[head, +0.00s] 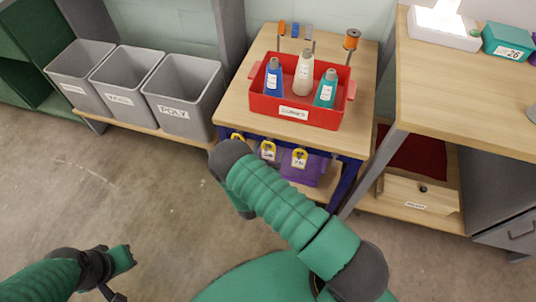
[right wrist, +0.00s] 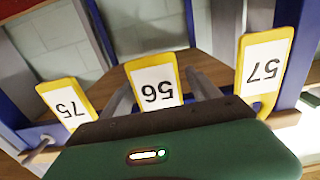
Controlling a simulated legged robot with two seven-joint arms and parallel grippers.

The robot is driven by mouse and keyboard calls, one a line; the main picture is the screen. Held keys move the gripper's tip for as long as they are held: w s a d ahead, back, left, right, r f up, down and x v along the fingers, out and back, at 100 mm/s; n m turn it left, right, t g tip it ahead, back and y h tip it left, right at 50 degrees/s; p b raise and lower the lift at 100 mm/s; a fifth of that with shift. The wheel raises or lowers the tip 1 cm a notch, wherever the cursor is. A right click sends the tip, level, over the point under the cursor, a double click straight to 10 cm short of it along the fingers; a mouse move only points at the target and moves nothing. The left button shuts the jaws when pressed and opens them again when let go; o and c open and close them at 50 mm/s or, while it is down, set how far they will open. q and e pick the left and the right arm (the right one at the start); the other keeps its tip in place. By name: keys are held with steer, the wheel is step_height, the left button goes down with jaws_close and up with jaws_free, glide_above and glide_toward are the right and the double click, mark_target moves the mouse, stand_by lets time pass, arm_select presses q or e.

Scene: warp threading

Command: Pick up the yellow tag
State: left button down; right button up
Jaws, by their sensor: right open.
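Three yellow tags with white number labels hang in a row at the front of the wooden table. In the right wrist view the numbers are upside down: tag 75 (right wrist: 67,108) at left, tag 56 (right wrist: 155,86) in the middle, tag 57 (right wrist: 263,65) at right. In the head view tags show at left (head: 238,136), middle (head: 268,151) and right (head: 300,158). My right gripper (right wrist: 160,92) is open, its fingers on either side of tag 56; contact cannot be told. My forearm hides most of it in the head view. My left gripper (head: 121,261) is low at left, away from the tags.
A red box (head: 293,112) with several cones stands on the wooden table (head: 236,103). Grey bins (head: 184,95) stand left; another workbench (head: 450,85) is right. The floor at left is clear.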

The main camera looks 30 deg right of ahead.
steer(key=shift+d, duration=0.15)
steer(key=shift+r, duration=0.1)
steer(key=c, duration=1.4)
